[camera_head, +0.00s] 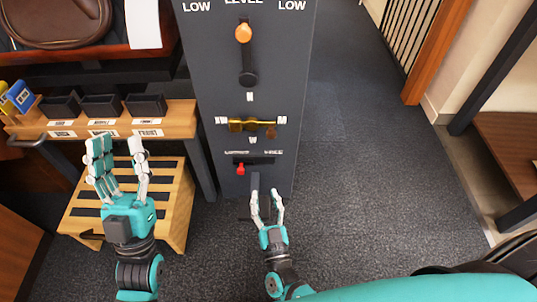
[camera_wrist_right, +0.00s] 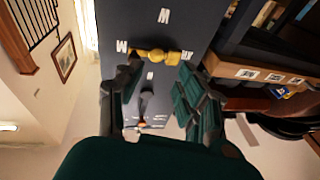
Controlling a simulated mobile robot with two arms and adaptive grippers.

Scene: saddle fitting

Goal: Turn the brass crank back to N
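The brass crank (camera_head: 252,125) is on the front of a grey upright panel (camera_head: 215,70). It lies roughly horizontal between the left and right letter marks. A mark (camera_head: 249,97) sits above it and another (camera_head: 252,140) below; the letters are too small to read surely. In the right wrist view, the brass crank (camera_wrist_right: 158,55) shows beyond my fingertips. My right gripper (camera_head: 266,194) is open and empty, low in front of the panel, below the crank and apart from it. My left gripper (camera_head: 117,144) is open and empty, left of the panel.
Above the crank is a lever with an orange knob (camera_head: 243,33). Below it is a red slider (camera_head: 240,169) near a FREE label. A wooden shelf with black bins (camera_head: 102,106) and a slatted wooden stool (camera_head: 165,207) stand left. The carpet right of the panel is clear.

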